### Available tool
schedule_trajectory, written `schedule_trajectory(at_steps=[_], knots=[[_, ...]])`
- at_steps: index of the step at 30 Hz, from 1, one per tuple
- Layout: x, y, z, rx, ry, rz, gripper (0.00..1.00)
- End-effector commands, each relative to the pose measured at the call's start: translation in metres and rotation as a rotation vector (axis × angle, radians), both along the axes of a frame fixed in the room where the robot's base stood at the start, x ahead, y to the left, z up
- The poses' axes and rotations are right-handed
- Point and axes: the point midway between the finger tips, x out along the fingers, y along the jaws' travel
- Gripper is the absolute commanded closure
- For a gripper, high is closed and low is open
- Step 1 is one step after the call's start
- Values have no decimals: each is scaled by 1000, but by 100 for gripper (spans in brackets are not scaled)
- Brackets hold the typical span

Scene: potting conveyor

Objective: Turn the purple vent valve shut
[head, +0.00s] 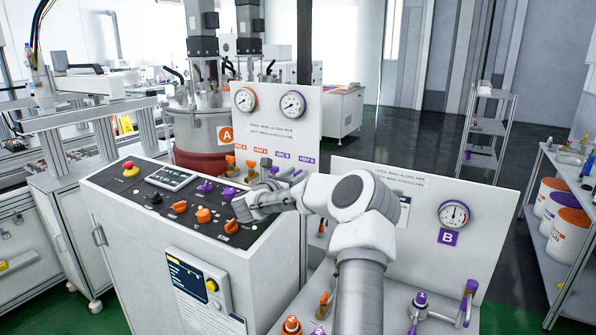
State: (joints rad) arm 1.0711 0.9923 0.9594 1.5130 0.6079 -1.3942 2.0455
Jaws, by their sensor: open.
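A white panel (281,119) carries a row of small valve handles, orange on the left and purple on the right, under labels that seem to read VAC A, VENT A, VAC B and VENT B. The purple vent valve (298,173) is the rightmost handle, under the last label. My forearm and gripper partly hide its lower part, so its turn angle is unclear. My gripper (241,209) is open, above the right side of the black control top and left of that valve. It appears empty. I cannot tell whether it touches a knob.
The control top (150,199) has orange and purple knobs and a red button (130,169). A gauge panel marked B (480,250) stands at right, with purple fittings (420,299) and a purple lever (468,300) below. A shelf of buckets (568,238) is far right.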

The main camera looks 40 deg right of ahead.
Motion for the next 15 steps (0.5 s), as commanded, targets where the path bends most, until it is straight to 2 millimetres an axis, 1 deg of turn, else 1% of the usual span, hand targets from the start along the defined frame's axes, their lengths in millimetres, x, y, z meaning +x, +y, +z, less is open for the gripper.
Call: schedule_trajectory(at_steps=[3,6,14,15], knots=[[3,-10,0,0,1,0,56],[4,-14,0,-2,2,0,56],[5,-16,0,-1,1,1,56],[5,-16,0,-1,1,1,58]])
